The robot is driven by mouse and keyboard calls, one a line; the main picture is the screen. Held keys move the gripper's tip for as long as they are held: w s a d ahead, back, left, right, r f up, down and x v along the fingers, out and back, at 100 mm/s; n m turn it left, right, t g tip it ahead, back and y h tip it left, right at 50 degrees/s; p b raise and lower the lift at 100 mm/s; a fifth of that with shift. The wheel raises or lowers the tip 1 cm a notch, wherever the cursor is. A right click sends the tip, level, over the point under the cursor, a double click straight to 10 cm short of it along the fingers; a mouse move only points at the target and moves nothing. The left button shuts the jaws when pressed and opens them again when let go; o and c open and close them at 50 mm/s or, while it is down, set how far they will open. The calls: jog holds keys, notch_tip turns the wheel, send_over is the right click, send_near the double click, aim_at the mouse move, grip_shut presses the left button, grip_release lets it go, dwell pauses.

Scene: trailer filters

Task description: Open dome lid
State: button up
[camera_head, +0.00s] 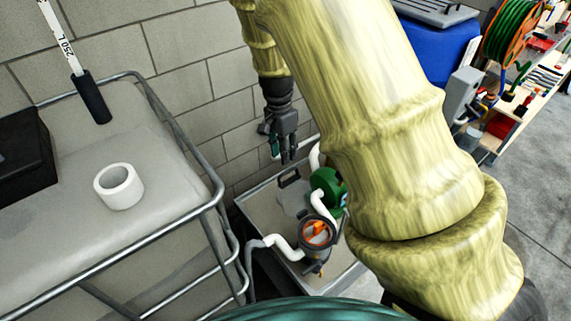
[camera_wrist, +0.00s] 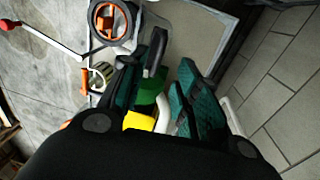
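The round filter housing (camera_head: 316,238) stands in a grey tray on the floor, with a dark ring and an orange part at its top. I take this top to be the dome lid, and I cannot tell if it is fastened. In the wrist view the filter housing (camera_wrist: 111,22) shows at the upper left, beyond the fingertips. My gripper (camera_head: 288,157) points down behind and above the tray, clear of the housing. In the wrist view my gripper (camera_wrist: 171,52) has its teal-padded fingers apart, with no object held between them.
The grey tray (camera_head: 350,272) also holds a green pump (camera_head: 327,187) and white pipes (camera_head: 284,248). A metal-railed tank (camera_head: 60,225) carrying a white ring (camera_head: 119,186) stands at left. A block wall (camera_head: 190,50) is behind. My arm hides the tray's right part.

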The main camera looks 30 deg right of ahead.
jog(key=shift+s+d+f+p, duration=0.1)
jog(key=shift+s+f+p, duration=0.05)
jog(key=shift+f, duration=0.9)
jog(key=shift+s+a+f+p, duration=0.1)
jog(key=shift+s+f+p, duration=0.1)
jog(key=shift+f, duration=0.9)
jog(key=shift+s+d+f+p, duration=0.1)
jog(key=shift+f+p, duration=0.05)
jog(key=shift+f, duration=0.9)
jog(key=shift+c, duration=0.5)
grip_shut()
